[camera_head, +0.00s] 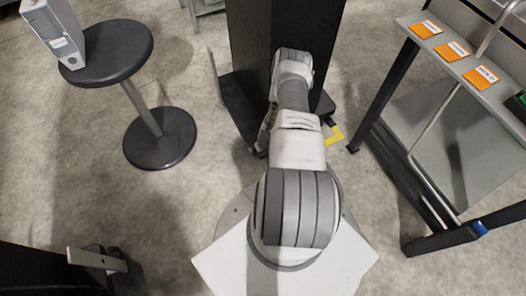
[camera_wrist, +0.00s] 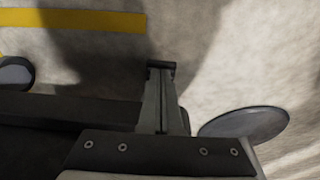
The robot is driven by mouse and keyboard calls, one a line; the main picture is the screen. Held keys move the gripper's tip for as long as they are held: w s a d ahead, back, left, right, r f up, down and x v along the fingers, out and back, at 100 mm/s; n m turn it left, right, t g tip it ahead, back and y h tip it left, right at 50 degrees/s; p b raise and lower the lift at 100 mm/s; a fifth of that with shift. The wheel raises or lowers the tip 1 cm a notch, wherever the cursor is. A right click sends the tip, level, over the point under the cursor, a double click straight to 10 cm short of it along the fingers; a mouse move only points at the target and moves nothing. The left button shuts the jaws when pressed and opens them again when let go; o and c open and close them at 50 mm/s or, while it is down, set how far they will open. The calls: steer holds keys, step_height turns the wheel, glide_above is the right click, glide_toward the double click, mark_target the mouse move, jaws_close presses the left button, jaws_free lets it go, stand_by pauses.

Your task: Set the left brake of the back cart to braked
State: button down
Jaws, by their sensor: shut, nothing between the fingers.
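My gripper (camera_wrist: 161,68) is shut and empty in the wrist view, with its fingers together over a dark bar and pale floor. A dark wheel (camera_wrist: 14,74) shows at the left edge of that view, beside the dark bar (camera_wrist: 60,108), which looks like a low frame part. In the head view a tall black unit (camera_head: 285,30) with a low dark base (camera_head: 242,105) stands behind my arm; I cannot tell whether it is the back cart. My arm hides part of it, and the gripper is not clear there. I cannot make out the left brake or its setting.
A grey rack (camera_head: 450,110) with orange labels stands at right. A black stool (camera_head: 115,45) holding a grey binder (camera_head: 55,30) stands at left. A dark object with a metal bar (camera_head: 97,260) is at lower left. Yellow floor marking (camera_head: 335,136) lies by the black unit.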

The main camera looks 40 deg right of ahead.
steer(key=shift+s+a+f, duration=0.1)
steer(key=shift+s+f, duration=0.2)
steer(key=shift+f, duration=0.3)
steer(key=shift+s+a+f, duration=0.1)
steer(key=shift+s+f, duration=0.15)
steer(key=shift+f, duration=0.35)
steer(key=shift+d+r+p, duration=0.1)
steer(key=shift+r+p, duration=0.4)
steer(key=shift+r, duration=0.3)
steer(key=shift+r, duration=0.15)
